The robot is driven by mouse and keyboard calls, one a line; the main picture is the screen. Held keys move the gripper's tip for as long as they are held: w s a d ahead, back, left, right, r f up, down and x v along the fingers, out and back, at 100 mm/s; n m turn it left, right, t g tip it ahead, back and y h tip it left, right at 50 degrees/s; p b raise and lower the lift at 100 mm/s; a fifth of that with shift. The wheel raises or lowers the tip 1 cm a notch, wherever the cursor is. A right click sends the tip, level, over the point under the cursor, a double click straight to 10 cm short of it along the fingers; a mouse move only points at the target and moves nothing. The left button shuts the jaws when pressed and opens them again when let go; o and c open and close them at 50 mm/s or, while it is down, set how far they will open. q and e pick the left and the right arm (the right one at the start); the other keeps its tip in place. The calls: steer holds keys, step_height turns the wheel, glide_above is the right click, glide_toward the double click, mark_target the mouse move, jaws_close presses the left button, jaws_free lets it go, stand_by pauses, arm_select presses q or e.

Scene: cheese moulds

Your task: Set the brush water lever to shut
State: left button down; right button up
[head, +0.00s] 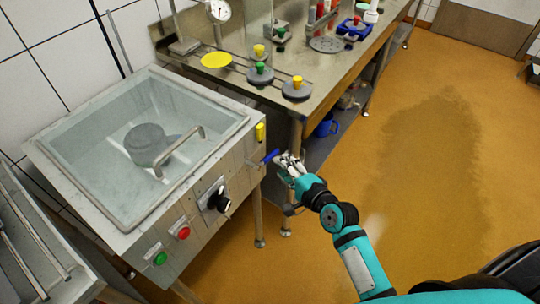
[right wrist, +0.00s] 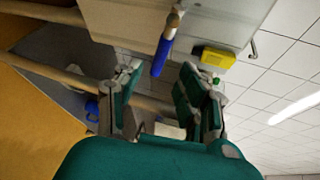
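The blue lever (head: 271,156) sticks out from the right side of the steel basin unit, below a yellow block. It also shows in the right wrist view (right wrist: 162,57), with its free end appearing between my fingertips. My right gripper (head: 287,163) is at the lever's outer end in the head view; its fingers (right wrist: 160,72) stand apart in the right wrist view, one on each side of the lever. I see no finger clearly touching it, and cannot tell how deep it lies between them. My left gripper is out of view.
The basin unit (head: 78,205) carries a black knob (head: 219,201), a red button (head: 183,233), a green button (head: 160,258) and a yellow block (head: 260,132). A steel table (head: 330,75) with weights and tools stands behind. The orange floor (head: 430,160) to the right is clear.

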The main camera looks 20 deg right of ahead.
mark_target(271, 154)
steer(key=x, duration=0.7)
steer(key=shift+w+f, duration=0.1)
steer(key=shift+w, duration=0.2)
steer(key=shift+a, duration=0.1)
steer(key=shift+c, duration=0.5)
jaws_close()
